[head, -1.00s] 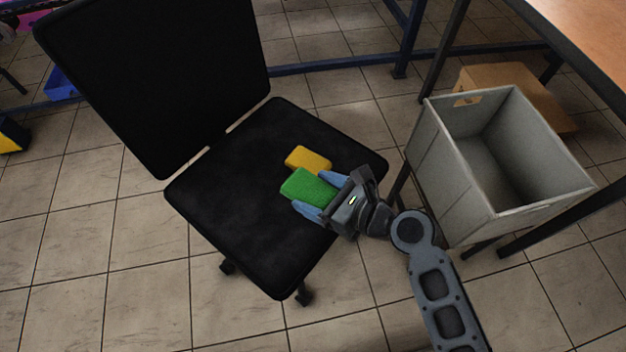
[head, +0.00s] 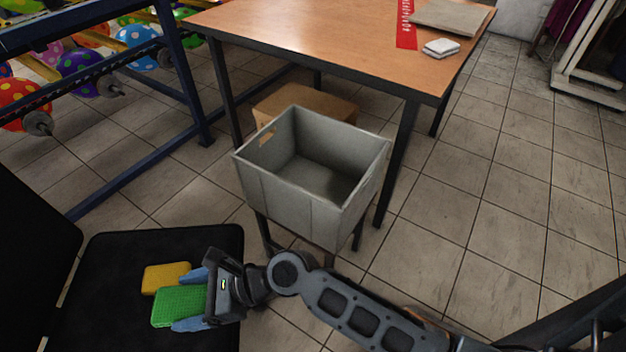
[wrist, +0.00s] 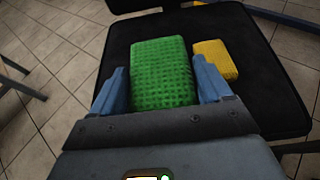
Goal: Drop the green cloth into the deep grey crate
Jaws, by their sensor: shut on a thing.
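The green cloth (head: 176,308) is a thick folded block at the front of the black chair seat. It also shows in the wrist view (wrist: 163,84). My gripper (head: 187,301) is shut on it, with a blue finger along each side. I cannot tell whether the cloth touches the seat or is just above it. The deep grey crate (head: 283,207) stands open-topped to the upper right of my gripper, on a dark-legged stand. The part of its floor I can see is empty.
A yellow block (head: 166,278) lies beside the cloth on the chair seat (head: 108,258). A wooden table (head: 300,32) stands behind the crate, with a brown box (head: 335,105) beneath it. Tiled floor is clear at right.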

